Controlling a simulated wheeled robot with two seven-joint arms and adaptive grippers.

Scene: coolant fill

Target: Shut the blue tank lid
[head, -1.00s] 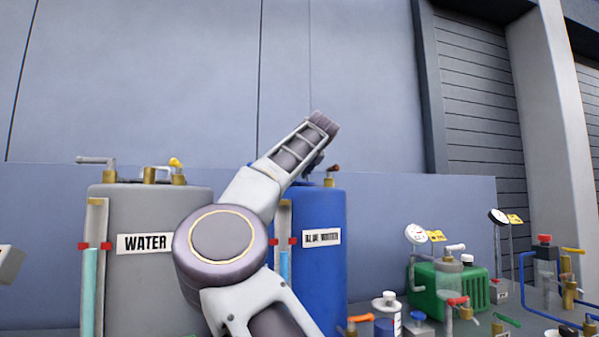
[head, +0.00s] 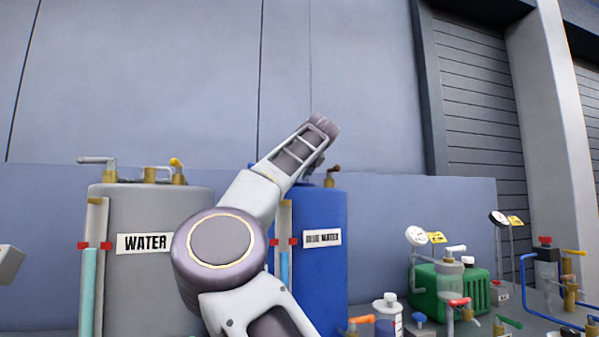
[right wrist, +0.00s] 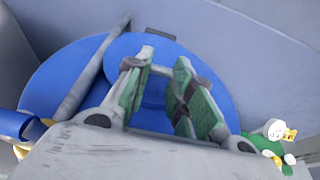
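The blue tank (head: 322,265) stands right of the grey water tank in the head view, its top left part behind my right arm. From above, the right wrist view shows its round blue top (right wrist: 60,80) and a raised blue disc, apparently the lid (right wrist: 152,118). My right gripper (right wrist: 160,78) is over this disc, its green-padded fingers apart. A small grey bar shows between the fingertips; I cannot tell whether they touch it. How far the lid is shut cannot be told. My left gripper is not recognisable in view.
The grey water tank (head: 145,285) stands to the left. A brass valve (head: 331,177) rises from the blue tank's top. A grey rod (right wrist: 92,68) crosses the tank top. A green unit (head: 425,292), bottles and valves crowd the bench at right.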

